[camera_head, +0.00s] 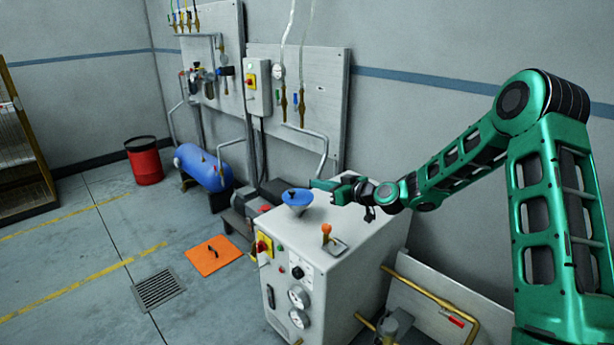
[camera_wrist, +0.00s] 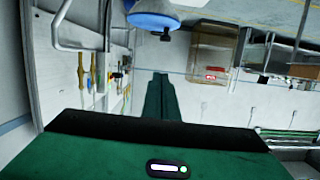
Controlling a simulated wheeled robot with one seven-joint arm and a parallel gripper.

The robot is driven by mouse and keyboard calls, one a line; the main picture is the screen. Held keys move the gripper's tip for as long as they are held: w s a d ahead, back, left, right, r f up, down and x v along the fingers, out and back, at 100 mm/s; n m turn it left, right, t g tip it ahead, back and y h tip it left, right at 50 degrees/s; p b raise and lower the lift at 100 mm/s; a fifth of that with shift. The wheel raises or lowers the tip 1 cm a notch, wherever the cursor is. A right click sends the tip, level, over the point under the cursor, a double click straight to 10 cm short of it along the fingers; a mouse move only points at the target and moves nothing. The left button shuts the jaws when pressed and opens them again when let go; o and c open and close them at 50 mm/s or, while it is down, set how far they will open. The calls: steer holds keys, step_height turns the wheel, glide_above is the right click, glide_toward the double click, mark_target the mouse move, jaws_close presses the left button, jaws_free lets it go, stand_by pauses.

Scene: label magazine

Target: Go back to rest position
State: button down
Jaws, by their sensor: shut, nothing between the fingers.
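My gripper (camera_head: 324,185) is at the end of the green arm, above the top of the white machine cabinet (camera_head: 335,268). It points left, and its fingers are shut with nothing between them. In the wrist view the closed fingers (camera_wrist: 160,98) stick out past the green gripper body. A blue round-topped part (camera_head: 297,196) on a pale funnel shape stands on the cabinet, just left of the fingertips. It also shows at the top of the wrist view (camera_wrist: 156,18). I cannot tell whether the fingertips touch it.
An orange lever (camera_head: 326,232) stands on the cabinet top near its front edge. Wall panels with pipes (camera_head: 312,95) rise behind. Brass pipes (camera_head: 430,298) run at the cabinet's right. A blue tank (camera_head: 203,167), a red bin (camera_head: 145,163) and an orange floor plate (camera_head: 213,254) lie left.

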steer(key=s+d+r+m+g+h, duration=0.2)
steer(key=s+d+m+g+h, duration=0.45)
steer(key=s+d, duration=1.9)
steer(key=s+d+r+m+g+h, duration=0.1)
steer(key=s+m, duration=0.3)
steer(key=s, duration=1.1)
steer(key=s+d+r+m+g+h, duration=0.2)
steer(key=s+d+m+g, duration=0.1)
steer(key=s, duration=1.2)
steer(key=shift+s+d+m+g, duration=0.4)
steer(key=shift+m+g, duration=0.05)
steer(key=shift+g, duration=0.2)
steer(key=shift+h, duration=0.25)
steer(key=shift+w+f, duration=0.3)
steer(key=shift+w, duration=0.35)
steer(key=c, duration=2.5)
jaws_free()
